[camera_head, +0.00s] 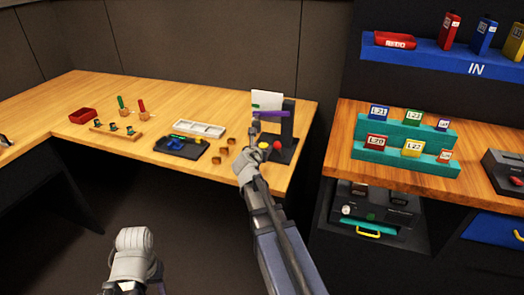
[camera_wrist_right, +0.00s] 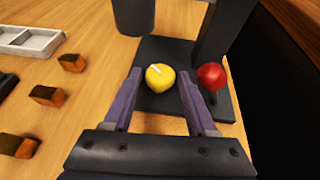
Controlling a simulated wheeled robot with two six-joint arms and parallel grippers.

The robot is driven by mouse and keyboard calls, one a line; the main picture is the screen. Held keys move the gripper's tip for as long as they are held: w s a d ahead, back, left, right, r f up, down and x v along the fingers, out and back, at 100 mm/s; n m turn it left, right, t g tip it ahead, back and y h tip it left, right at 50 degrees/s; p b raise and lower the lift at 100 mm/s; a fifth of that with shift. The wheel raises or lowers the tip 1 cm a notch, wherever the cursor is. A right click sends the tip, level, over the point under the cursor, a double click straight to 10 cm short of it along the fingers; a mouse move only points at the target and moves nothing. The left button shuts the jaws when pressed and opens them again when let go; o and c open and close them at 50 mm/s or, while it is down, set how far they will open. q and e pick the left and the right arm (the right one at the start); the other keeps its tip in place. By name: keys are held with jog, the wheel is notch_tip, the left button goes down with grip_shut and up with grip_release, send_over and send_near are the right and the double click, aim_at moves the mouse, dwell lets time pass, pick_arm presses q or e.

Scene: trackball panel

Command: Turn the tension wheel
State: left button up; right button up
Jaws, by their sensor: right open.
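A yellow round wheel with a white mark (camera_wrist_right: 160,77) sits on a dark base (camera_wrist_right: 165,104); it also shows in the head view (camera_head: 263,145). Whether it is the tension wheel, I cannot tell from a label. A red ball knob (camera_wrist_right: 211,77) stands on the same base to its right. My right gripper (camera_wrist_right: 161,74) has its two purple fingers spread. In the wrist view they lie to the left and right of the yellow wheel. Nothing is held, and contact cannot be made out. My left arm shows low in the head view, without its gripper.
A dark post (camera_head: 287,122) rises behind the knobs, near a white panel (camera_head: 267,99). Several small brown blocks (camera_wrist_right: 71,63) and a light tray (camera_head: 198,129) lie to the left. A red bin (camera_head: 83,116) stands farther left. The table ends just right of the base.

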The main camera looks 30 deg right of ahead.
grip_shut()
dwell(0.5)
